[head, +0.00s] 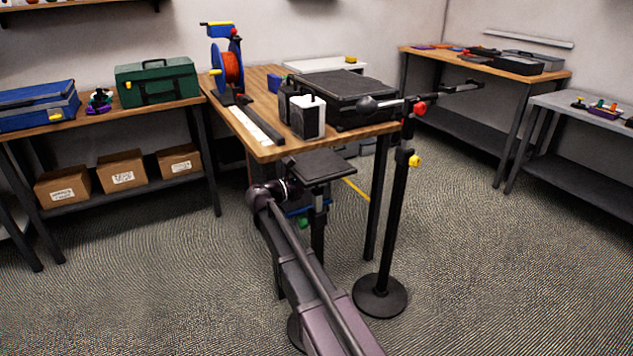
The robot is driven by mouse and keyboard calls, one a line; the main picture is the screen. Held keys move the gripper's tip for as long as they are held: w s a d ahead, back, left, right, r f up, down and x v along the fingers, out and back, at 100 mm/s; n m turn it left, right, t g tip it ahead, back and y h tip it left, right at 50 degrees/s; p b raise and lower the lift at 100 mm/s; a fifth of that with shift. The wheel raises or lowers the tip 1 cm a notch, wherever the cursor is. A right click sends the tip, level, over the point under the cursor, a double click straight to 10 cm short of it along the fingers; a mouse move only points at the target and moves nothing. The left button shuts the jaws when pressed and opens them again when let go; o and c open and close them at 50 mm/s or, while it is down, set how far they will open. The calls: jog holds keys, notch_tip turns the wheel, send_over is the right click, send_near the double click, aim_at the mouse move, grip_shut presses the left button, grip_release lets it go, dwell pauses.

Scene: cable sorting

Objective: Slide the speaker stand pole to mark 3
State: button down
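The speaker stand has a flat black top plate (320,166) in the middle of the head view, in front of the wooden table. Its dark pole (318,238) runs down below the plate and is partly hidden by my arm. A blue part and a green knob (303,222) show beside the pole below the plate. A piece of the stand's round base (295,333) shows low down, mostly behind my arm. No number marks can be read on the pole. My arm reaches up from the bottom to just left of the plate; my gripper cannot be made out.
A black boom stand (391,225) with red and yellow knobs and a round base stands close on the right. The wooden table (225,110) behind holds a cable reel (228,65), a black case (345,97) and speakers. Floor is clear at left and right.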

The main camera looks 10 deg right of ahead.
notch_tip(320, 180, up, 17)
jog(key=p, duration=1.6)
jog(key=shift+c, duration=1.4)
grip_release()
jog(key=shift+d, duration=0.1)
jog(key=v, duration=1.2)
